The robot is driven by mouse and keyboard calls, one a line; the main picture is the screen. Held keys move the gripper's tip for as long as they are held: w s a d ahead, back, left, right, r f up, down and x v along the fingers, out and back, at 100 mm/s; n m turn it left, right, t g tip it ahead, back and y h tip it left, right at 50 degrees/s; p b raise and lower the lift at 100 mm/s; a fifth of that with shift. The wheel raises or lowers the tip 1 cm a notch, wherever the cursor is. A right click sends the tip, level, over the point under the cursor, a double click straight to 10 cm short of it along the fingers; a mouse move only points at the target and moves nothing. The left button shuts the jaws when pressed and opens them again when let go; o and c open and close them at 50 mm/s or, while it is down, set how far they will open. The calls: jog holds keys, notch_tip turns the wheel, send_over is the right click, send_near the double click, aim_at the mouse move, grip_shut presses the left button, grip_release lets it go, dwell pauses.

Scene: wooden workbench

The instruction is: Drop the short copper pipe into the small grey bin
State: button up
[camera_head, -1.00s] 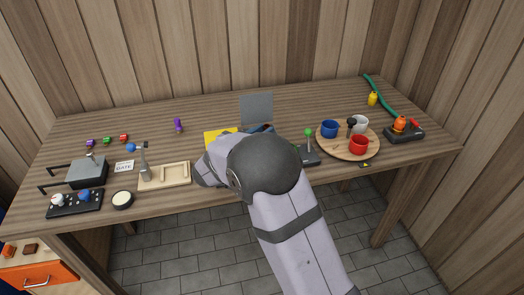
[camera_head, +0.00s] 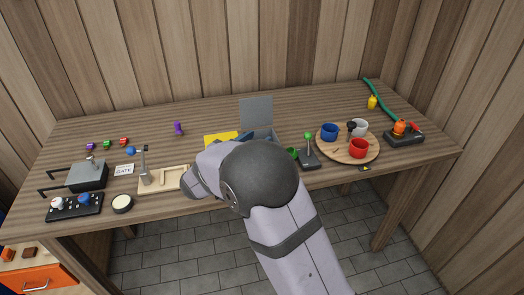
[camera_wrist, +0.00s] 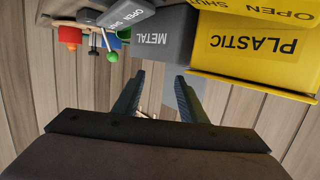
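The grey bin (camera_head: 264,134) stands near the middle of the bench with its grey lid (camera_head: 257,111) raised. In the wrist view, which is upside down, the grey bin (camera_wrist: 160,42) carries the label METAL, next to a yellow PLASTIC bin (camera_wrist: 240,52). My gripper (camera_wrist: 160,75) is open, with its two dark blue fingers apart and nothing clearly held between them. A bit of finger shows in the head view, just left of the grey bin. I cannot make out the short copper pipe in either current view. Small pale shapes behind the fingers are unclear.
The yellow bin (camera_head: 221,139) is partly hidden by my arm. To the right are a green-knobbed lever (camera_head: 308,150) and a round wooden tray (camera_head: 348,157) with cups. To the left are a light wooden tray (camera_head: 175,178) and a grey box (camera_head: 86,175).

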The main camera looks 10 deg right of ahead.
jog(key=shift+v, duration=1.85)
jog(key=w+a+r+t+y+p, duration=0.1)
jog(key=a+r+y+p, duration=0.25)
jog(key=a, duration=0.45)
jog(key=w+a+r+t+y+p, duration=0.1)
jog(key=a+r+y+p, duration=0.15)
jog(key=a+y, duration=0.4)
jog(key=s+d+f+n+g+y+b, duration=0.45)
jog(key=s+f+n+g, duration=0.2)
jog(key=s+f, duration=0.65)
jog(key=s+d+f+n+g+h+b, duration=0.1)
jog(key=s+d+f+g+h, duration=0.2)
jog(key=s+d, duration=0.5)
jog(key=s+d+f+n+g+h+b, duration=0.15)
jog(key=s+d+f+g, duration=0.3)
jog(key=s, duration=0.75)
notch_tip(320, 180, up, 19)
jog(key=y+p, duration=0.1)
jog(key=p, duration=1.8)
jog(key=shift+w+t, duration=0.3)
jog(key=shift+t, duration=0.1)
